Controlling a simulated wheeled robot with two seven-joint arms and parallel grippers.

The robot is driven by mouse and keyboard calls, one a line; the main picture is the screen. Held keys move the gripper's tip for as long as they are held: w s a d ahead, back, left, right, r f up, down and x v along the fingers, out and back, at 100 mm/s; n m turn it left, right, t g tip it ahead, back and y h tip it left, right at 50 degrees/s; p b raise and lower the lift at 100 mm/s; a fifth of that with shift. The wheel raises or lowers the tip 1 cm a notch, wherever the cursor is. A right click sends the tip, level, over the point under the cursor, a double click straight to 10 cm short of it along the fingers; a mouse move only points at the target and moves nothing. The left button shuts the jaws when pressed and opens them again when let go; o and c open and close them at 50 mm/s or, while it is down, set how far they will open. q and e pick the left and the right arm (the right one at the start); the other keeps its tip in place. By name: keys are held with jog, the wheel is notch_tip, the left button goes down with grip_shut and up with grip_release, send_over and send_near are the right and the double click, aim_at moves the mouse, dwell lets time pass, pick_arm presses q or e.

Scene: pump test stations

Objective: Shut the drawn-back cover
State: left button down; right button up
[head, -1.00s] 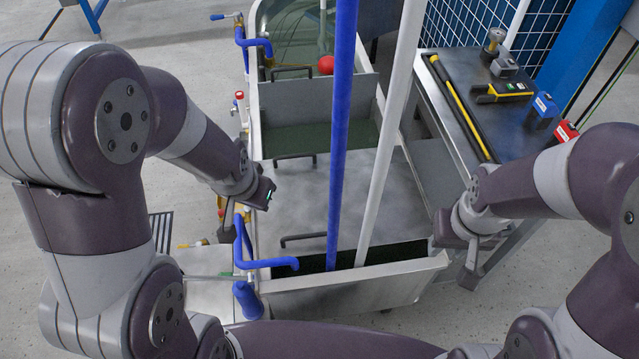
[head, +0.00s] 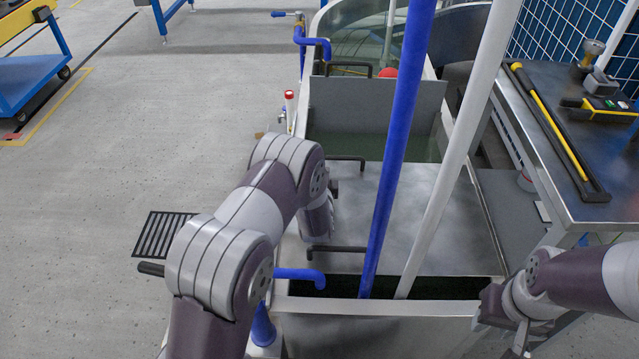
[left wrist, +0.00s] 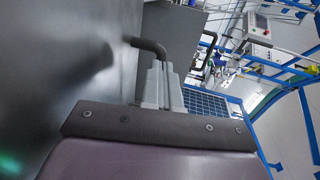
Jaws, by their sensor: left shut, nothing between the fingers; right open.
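A flat grey metal cover (head: 420,215) lies over the near part of the tank. Black bar handles stand along its left side, one at its far end (head: 347,160) and one near its front (head: 336,249). A dark gap (head: 440,289) shows between its front edge and the tank's near wall. My left gripper (left wrist: 158,68) is shut and empty, its tips close to a black handle (left wrist: 150,45) in the left wrist view; contact cannot be told. In the head view my left wrist mostly hides it. My right gripper (head: 524,340) is open, by the tank's near right corner.
A blue pipe (head: 400,140) and a white pipe (head: 465,130) slant up across the tank. An upright grey plate (head: 375,103) and green water (head: 420,147) lie behind the cover. A tool bench (head: 565,200) stands at the right. The floor at left is mostly clear.

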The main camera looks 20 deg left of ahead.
pick_arm(q)
jog(key=shift+x, duration=1)
